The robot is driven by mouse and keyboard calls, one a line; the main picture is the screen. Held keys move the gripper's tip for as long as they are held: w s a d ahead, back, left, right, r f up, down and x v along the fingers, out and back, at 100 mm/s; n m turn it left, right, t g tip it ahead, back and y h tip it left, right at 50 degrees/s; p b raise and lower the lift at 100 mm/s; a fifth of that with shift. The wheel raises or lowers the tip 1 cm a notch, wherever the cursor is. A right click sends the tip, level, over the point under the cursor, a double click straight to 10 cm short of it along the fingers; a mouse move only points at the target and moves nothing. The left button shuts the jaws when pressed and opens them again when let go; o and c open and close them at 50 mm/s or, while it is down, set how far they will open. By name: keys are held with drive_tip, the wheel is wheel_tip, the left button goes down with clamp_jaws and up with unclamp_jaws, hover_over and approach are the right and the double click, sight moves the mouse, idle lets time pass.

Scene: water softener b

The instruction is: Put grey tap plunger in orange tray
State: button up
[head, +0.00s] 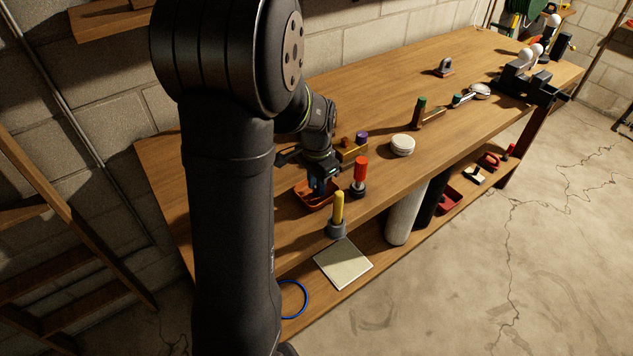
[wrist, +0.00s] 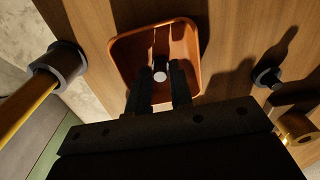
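The orange tray (wrist: 125,57) lies on the bench under my gripper; it also shows in the head view (head: 306,197). My gripper (wrist: 161,88) points down over the tray, its two dark fingers reaching into the tray's outline. In the head view my gripper (head: 318,184) is just above or inside the tray. A small cylinder with a pale grey round end (wrist: 160,75), which looks like the grey tap plunger, shows between the fingers. I cannot tell whether the fingers press on it or whether it rests on the tray floor. My arm hides part of the bench.
A yellow rod in a grey cup (head: 338,212) and a red-handled piece (head: 360,174) stand close to the tray. A brass piece (wrist: 296,126) and a small dark round part (wrist: 268,77) are on the other side. A white round part (head: 402,145) is farther right.

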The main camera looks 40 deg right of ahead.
drive_tip(key=shift+o, duration=1)
wheel_tip(320, 180, up, 12)
drive_tip(key=shift+r, duration=0.2)
wheel_tip(320, 180, down, 12)
drive_tip(key=shift+r, duration=1.85)
drive_tip(key=shift+f, duration=0.1)
